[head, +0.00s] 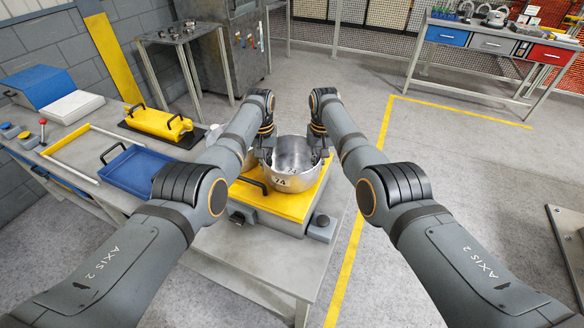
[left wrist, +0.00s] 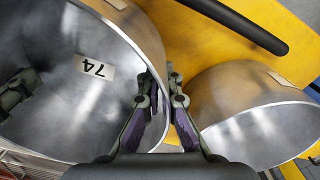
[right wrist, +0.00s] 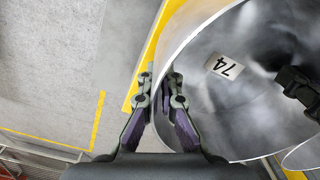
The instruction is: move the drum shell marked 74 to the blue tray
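The drum shell marked 74 (head: 293,180) is a silver metal bowl, open side up, over the yellow tray (head: 310,205) in the middle. I cannot tell whether it touches that tray. My left gripper (head: 267,152) is shut on its left wall; the left wrist view shows one finger inside and one outside the shell (left wrist: 70,110). My right gripper (head: 322,153) is shut the same way on the right wall; the right wrist view shows the label inside the shell (right wrist: 230,110). The blue tray (head: 138,168) lies on the bench at the left and looks empty.
A second metal shell (left wrist: 245,110) sits on the yellow surface beside it. A blue-lidded box (head: 40,85) stands farther back. A black handle rises left of the shell.

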